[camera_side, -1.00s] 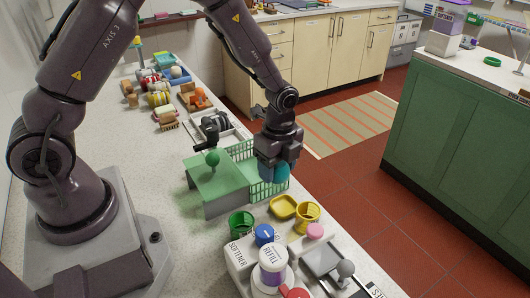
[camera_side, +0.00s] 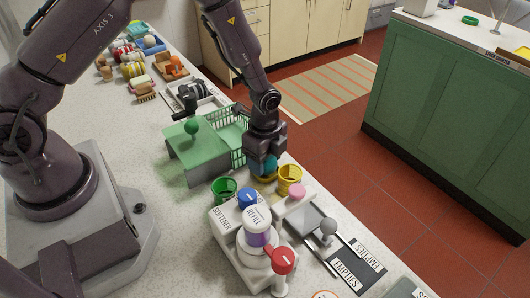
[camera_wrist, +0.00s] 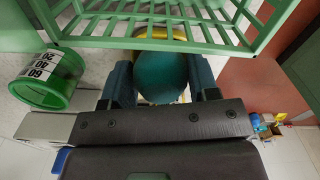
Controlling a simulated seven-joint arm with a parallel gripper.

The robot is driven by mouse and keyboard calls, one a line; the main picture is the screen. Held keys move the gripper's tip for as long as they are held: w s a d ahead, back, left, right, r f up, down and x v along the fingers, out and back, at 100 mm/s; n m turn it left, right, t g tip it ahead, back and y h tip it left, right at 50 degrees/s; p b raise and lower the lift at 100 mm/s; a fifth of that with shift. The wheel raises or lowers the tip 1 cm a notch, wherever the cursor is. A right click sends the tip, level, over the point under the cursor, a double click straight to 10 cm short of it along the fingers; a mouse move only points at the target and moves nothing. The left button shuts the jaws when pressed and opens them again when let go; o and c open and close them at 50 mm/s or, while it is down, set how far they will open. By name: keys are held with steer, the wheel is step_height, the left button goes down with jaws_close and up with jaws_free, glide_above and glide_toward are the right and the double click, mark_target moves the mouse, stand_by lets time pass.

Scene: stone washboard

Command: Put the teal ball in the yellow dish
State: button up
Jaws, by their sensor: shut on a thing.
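My gripper (camera_side: 264,162) is shut on the teal ball (camera_wrist: 161,76). The ball sits between the two fingers in the wrist view, and its teal side also shows in the side view (camera_side: 264,165). The yellow dish (camera_side: 264,178) is just under the ball and mostly hidden by it and my gripper. In the wrist view a yellow rim (camera_wrist: 160,31) shows behind the ball. I cannot tell whether the ball touches the dish.
A green basket (camera_side: 232,132) stands close behind my gripper. A green cup (camera_side: 224,188) and a yellow cup (camera_side: 289,178) flank the dish. A blue-lidded container (camera_side: 247,198) and a pink-topped item (camera_side: 297,191) are in front. The counter's right edge is near.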

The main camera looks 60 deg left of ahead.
steer(key=o, duration=1)
step_height(320, 180, up, 13)
steer(key=s+a+r+n+t, duration=0.1)
steer(key=s+r+n+t, duration=0.1)
steer(key=s+r+n, duration=0.3)
steer(key=s+a+r+n+t, duration=0.1)
steer(key=s+r+n, duration=0.4)
steer(key=s+r, duration=0.2)
steer(key=s+a+r+n+t, duration=0.1)
steer(key=s+r+n+t, duration=0.1)
steer(key=s+r+n, duration=0.3)
steer(key=shift+s+r+t, duration=0.15)
steer(key=shift+s+r, duration=0.3)
steer(key=shift+r, duration=0.3)
steer(key=shift+s+r+t, duration=0.15)
steer(key=shift+s+r, duration=0.3)
steer(key=shift+r, duration=0.3)
